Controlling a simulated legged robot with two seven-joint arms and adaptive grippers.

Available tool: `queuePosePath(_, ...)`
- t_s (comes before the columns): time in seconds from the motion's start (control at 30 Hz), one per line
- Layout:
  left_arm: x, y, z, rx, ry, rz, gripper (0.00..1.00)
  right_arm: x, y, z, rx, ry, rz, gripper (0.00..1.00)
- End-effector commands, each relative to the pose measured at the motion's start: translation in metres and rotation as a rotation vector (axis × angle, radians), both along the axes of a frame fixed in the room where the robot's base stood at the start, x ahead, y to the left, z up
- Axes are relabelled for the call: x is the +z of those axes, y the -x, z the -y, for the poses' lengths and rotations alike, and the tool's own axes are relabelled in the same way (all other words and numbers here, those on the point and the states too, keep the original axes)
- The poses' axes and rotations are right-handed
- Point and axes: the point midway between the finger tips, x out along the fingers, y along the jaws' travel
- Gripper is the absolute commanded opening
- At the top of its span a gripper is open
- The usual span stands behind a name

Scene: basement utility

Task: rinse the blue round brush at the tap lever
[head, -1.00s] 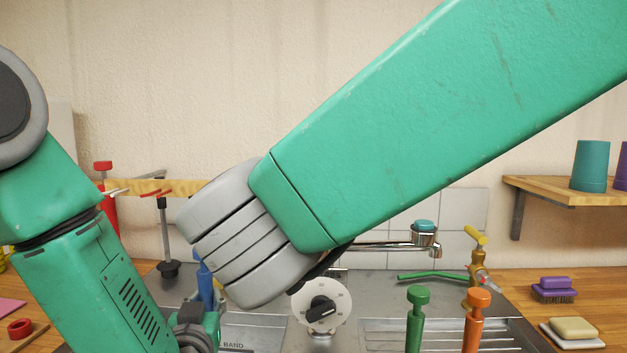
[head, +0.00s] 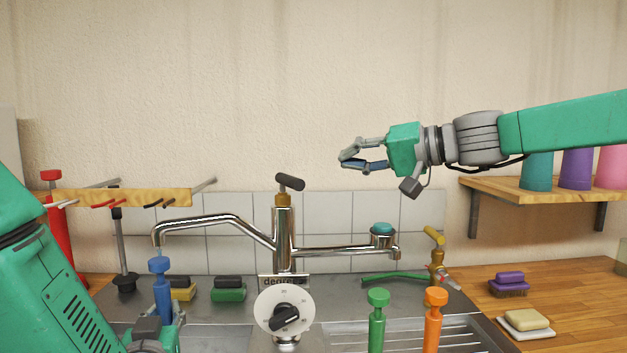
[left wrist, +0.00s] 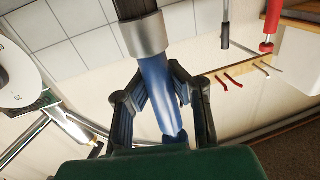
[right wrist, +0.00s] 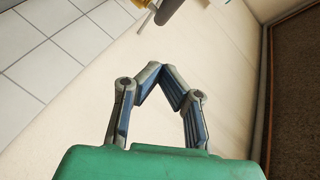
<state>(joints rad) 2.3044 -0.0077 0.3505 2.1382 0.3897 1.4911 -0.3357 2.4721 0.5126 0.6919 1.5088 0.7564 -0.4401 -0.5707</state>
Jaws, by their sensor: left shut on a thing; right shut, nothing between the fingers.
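The blue round brush (head: 161,292) stands handle up under the curved end of the chrome spout (head: 205,222). My left gripper (head: 165,327) is shut on its blue handle, and in the left wrist view (left wrist: 160,95) the fingers close on both sides of the handle. A metal collar and dark part (left wrist: 140,30) continue beyond it. The bristles cannot be made out. The tap lever (head: 290,182) is a dark grip on a brass stem atop the chrome tap column; it also shows in the right wrist view (right wrist: 166,10). My right gripper (head: 345,161) is shut and empty, right of the lever and apart from it.
A round dial (head: 284,311) stands before the tap. Green (head: 378,320) and orange (head: 435,320) handles stand front right. A brass tap (head: 435,255), soap (head: 527,319) and purple brush (head: 508,284) are farther right. A wooden rack (head: 125,197) hangs left; a cup shelf (head: 535,190) is right.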

Motion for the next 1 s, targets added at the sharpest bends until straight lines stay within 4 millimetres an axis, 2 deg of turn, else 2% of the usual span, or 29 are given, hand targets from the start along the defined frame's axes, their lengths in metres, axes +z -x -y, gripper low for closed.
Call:
queuePosePath(0.03,0.000,0.000,0.000,0.000,0.000,0.001,0.00,-0.003,0.001,0.017,0.021,-0.056,-0.067,0.00)
queuePosePath(0.1,0.000,0.000,0.000,0.000,0.000,0.001,0.00,-0.007,0.004,0.034,0.052,-0.116,-0.150,0.00)
queuePosePath(0.2,0.000,0.000,-0.001,0.000,0.001,0.001,0.00,-0.011,0.010,0.051,0.086,-0.173,-0.240,0.00)
queuePosePath(0.37,0.000,0.000,-0.001,0.000,0.001,0.001,0.00,-0.015,0.013,0.060,0.112,-0.208,-0.304,0.00)
queuePosePath(0.57,0.000,0.000,-0.001,0.000,0.001,0.000,0.00,-0.020,0.005,0.035,0.116,-0.208,-0.312,0.00)
queuePosePath(0.9,0.000,0.000,0.000,0.000,0.000,0.001,0.00,-0.030,-0.022,-0.030,0.115,-0.209,-0.309,0.00)
queuePosePath(1.0,0.000,0.000,0.000,0.000,0.000,0.001,0.00,-0.032,-0.015,-0.044,0.117,-0.212,-0.310,0.00)
